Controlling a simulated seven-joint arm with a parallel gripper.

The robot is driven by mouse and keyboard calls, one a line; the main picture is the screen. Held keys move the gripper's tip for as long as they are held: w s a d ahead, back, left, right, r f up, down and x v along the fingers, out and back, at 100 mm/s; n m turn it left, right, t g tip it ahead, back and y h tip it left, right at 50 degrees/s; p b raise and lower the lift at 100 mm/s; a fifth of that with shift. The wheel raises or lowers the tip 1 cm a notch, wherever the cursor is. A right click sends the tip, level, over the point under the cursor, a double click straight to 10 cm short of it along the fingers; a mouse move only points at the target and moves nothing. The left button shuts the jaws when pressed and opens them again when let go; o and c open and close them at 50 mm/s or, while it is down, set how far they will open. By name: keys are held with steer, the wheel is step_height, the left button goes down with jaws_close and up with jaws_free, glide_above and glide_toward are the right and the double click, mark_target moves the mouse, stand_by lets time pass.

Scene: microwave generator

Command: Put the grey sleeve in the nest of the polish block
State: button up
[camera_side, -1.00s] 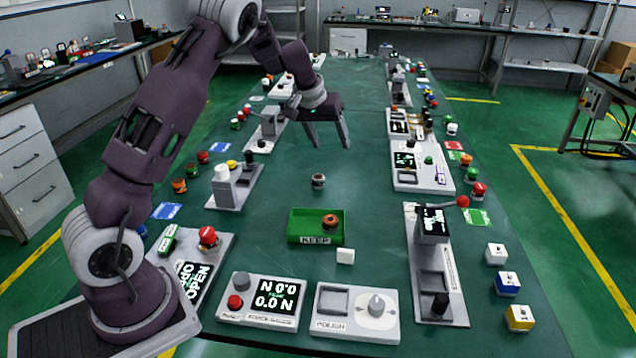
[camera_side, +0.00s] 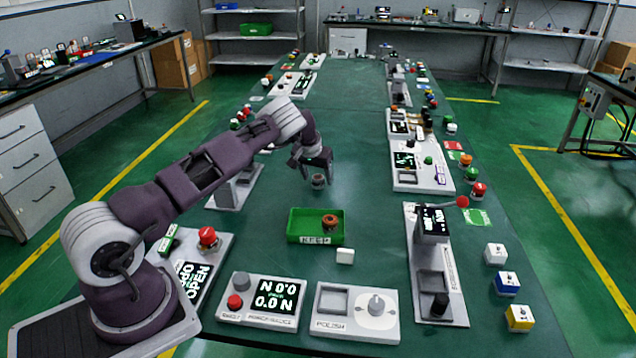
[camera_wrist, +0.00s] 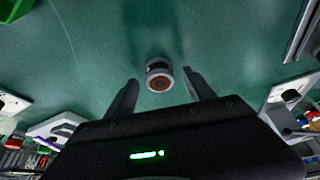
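A small grey sleeve-like part (camera_side: 318,181) with a dark band stands on the green table behind the green tray. In the wrist view it (camera_wrist: 159,75) shows a reddish-orange ring on its top and lies just ahead of and between the fingertips. My gripper (camera_side: 319,178) is open above and around it in the side view; contact cannot be told. The polish block (camera_side: 357,312) is a white block at the table's front, with a square recessed nest (camera_side: 333,301) on its left and a grey knob on its right. The nest looks empty.
A green tray (camera_side: 296,226) labelled KEEP holds an orange-brown ring part (camera_side: 330,222). A block with a display (camera_side: 262,300) is left of the polish block; a lever press (camera_side: 436,265) is right.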

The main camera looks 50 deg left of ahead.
jaws_close()
step_height(320, 180, up, 10)
steer(key=s+d+f+m+h, duration=0.1)
steer(key=s+d+m, duration=0.2)
steer(key=d, duration=0.3)
steer(key=s+d+f+m+h, duration=0.1)
steer(key=s+d+m+h, duration=0.1)
steer(key=d+m, duration=0.3)
steer(key=s+d+f+m+h, duration=0.1)
steer(key=s+d+m, duration=0.3)
steer(key=d, duration=0.3)
steer(key=shift+f+h, duration=0.4)
steer(key=s+d+r+m+g+h, duration=0.25)
steer(key=s+d+m, duration=0.45)
steer(key=d+m, duration=0.4)
step_height(320, 180, up, 4)
steer(key=m+g+y, duration=0.1)
steer(key=m+g, duration=0.3)
steer(key=m, duration=0.4)
glide_above(334, 308)
steer(key=w+a, duration=0.2)
steer(key=f, duration=0.6)
steer(key=s+f, duration=0.1)
steer(key=f, duration=0.3)
steer(key=shift+d+f, duration=0.1)
steer(key=shift+d, duration=0.05)
